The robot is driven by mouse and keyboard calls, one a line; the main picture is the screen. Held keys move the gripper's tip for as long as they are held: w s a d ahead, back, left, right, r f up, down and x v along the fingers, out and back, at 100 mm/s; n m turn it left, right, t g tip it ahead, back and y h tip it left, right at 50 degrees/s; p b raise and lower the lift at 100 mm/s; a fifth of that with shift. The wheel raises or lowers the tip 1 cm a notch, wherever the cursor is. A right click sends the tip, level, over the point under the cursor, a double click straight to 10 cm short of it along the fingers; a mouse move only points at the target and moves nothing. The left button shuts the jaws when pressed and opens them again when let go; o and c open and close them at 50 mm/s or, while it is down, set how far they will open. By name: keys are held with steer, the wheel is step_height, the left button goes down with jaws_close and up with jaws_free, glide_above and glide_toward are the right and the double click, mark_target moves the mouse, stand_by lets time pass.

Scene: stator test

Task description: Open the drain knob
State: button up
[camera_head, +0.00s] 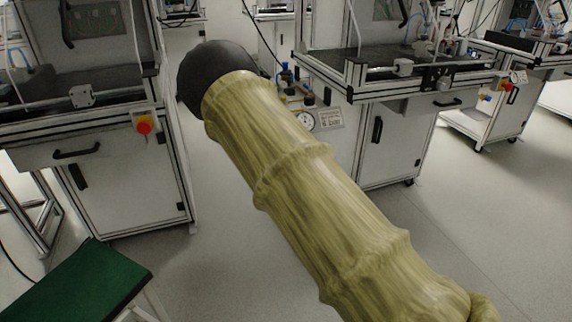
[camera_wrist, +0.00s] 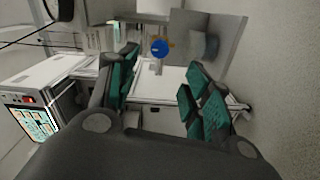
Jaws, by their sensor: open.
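In the wrist view my gripper (camera_wrist: 163,88) is open, with green-padded fingers spread apart and nothing between them. A round blue knob-like part (camera_wrist: 159,47) shows beyond the fingertips, apart from them, with a little orange beside it. I cannot tell for sure that it is the drain knob. In the head view small blue, yellow and black fittings (camera_head: 288,82) sit on the side of the middle workstation above a round gauge (camera_head: 303,120). My covered arm passes in front of that area and hides part of it. The gripper itself does not show in the head view.
The middle workstation (camera_head: 398,142) and the left workstation (camera_head: 125,165) stand on either side of my arm. The left one carries a red emergency button (camera_head: 144,127). A green-topped stool (camera_head: 88,280) stands at lower left. Grey floor (camera_head: 430,225) is clear at right.

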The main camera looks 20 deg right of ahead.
steer(key=shift+s, duration=1.15)
steer(key=s+d+f+m+g+h, duration=0.3)
steer(key=s+f+m+g, duration=0.6)
steer(key=s+f, duration=1.3)
steer(key=s+a+f+m+g+y, duration=0.1)
steer(key=s+a+f+m+g, duration=0.2)
steer(key=s, duration=0.7)
steer(key=s+a+f+m+g+y, duration=0.1)
steer(key=s+a+f+m+g, duration=0.2)
steer(key=s, duration=0.6)
steer(key=s+a+f+m+g+y, duration=0.1)
steer(key=s+a+f+m+g, duration=0.2)
steer(key=s, duration=0.7)
step_height(320, 180, up, 27)
steer(key=d+n+p, duration=0.1)
steer(key=p, duration=2.7)
steer(key=shift+w+d+h, duration=0.25)
steer(key=shift+w+h, duration=0.05)
steer(key=shift+w, duration=0.05)
